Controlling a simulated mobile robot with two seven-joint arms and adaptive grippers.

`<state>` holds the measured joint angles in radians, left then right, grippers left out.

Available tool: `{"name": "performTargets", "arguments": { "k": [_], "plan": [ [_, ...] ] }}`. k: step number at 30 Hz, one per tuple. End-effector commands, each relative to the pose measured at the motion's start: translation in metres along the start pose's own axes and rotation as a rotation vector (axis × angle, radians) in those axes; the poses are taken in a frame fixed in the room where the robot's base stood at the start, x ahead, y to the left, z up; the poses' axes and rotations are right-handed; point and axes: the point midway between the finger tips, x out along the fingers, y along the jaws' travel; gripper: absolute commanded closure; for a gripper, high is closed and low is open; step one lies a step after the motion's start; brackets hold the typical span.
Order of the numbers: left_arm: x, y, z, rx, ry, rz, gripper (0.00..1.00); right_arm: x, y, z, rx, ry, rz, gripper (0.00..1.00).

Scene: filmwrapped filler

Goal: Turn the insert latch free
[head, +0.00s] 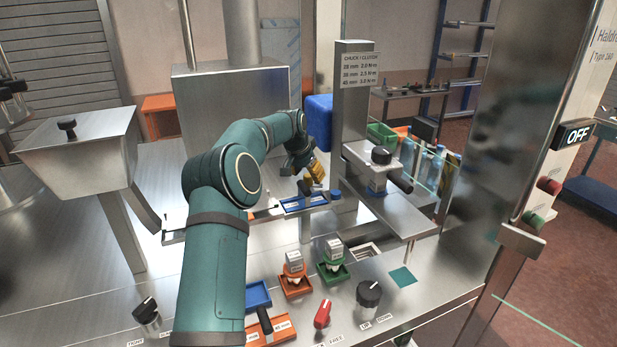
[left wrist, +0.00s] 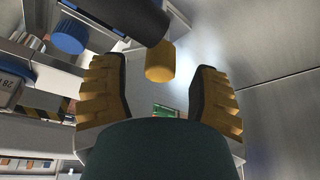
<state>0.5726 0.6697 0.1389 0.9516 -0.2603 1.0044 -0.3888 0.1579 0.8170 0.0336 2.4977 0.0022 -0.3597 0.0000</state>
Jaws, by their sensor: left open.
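A red turn knob (head: 323,315) with a pale pointer mark stands upright on the front of the steel deck. The label by it is partly legible and reads "FREE" on its right side; it looks like the insert latch. My left gripper (head: 315,174) is well behind and above this knob, near the blue tray at mid-deck. In the left wrist view its two yellow fingers are apart (left wrist: 160,100), with nothing clamped between them. A dark cylinder with a yellow end (left wrist: 160,62) shows just beyond the fingertips; whether it touches them I cannot tell. My right gripper is out of view.
A black knob (head: 369,295) stands right of the red knob, another (head: 146,310) far left. Orange (head: 296,287) and green (head: 335,273) holders stand behind the red knob. A steel post (head: 352,110) rises right of my gripper. My left arm crosses the deck.

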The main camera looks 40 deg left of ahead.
Motion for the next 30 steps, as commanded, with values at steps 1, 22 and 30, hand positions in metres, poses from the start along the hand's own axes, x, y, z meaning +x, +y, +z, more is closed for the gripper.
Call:
{"name": "performTargets", "arguments": {
  "k": [1,22,30],
  "plan": [
    [0.005,0.0,0.0,0.0,0.0,0.0,0.39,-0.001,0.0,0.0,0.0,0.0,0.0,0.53],
    [0.016,0.0,0.0,0.0,0.0,0.0,1.0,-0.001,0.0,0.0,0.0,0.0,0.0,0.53],
    [0.016,0.001,0.0,-0.006,0.0,-0.002,1.0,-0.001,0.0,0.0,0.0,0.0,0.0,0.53]
  ]
}}
